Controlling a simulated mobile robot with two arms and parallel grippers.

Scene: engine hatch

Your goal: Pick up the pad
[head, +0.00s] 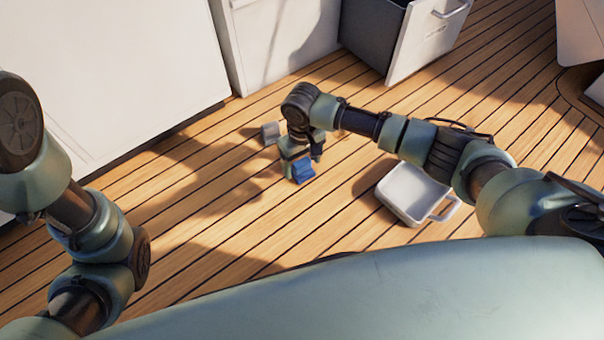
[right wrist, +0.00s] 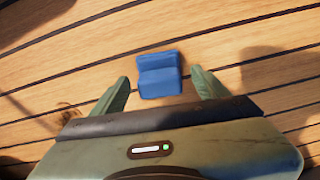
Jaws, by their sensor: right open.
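The pad is a small blue block (right wrist: 159,74) with a step across it. It lies on the plank floor, and in the head view the blue pad (head: 303,171) shows just below my right gripper. My right gripper (right wrist: 163,88) is open, with its two greenish fingertips on either side of the near end of the pad. I cannot tell whether the fingers touch it. In the head view the right gripper (head: 297,160) points down and its fingers are mostly hidden. My left arm shows at the left, but its gripper is out of view.
A small grey block (head: 270,133) lies on the floor behind and left of my right gripper. A white tray with a handle (head: 405,194) is to the right, under my right arm. An open drawer (head: 425,42) juts out at the back. Floor at front left is clear.

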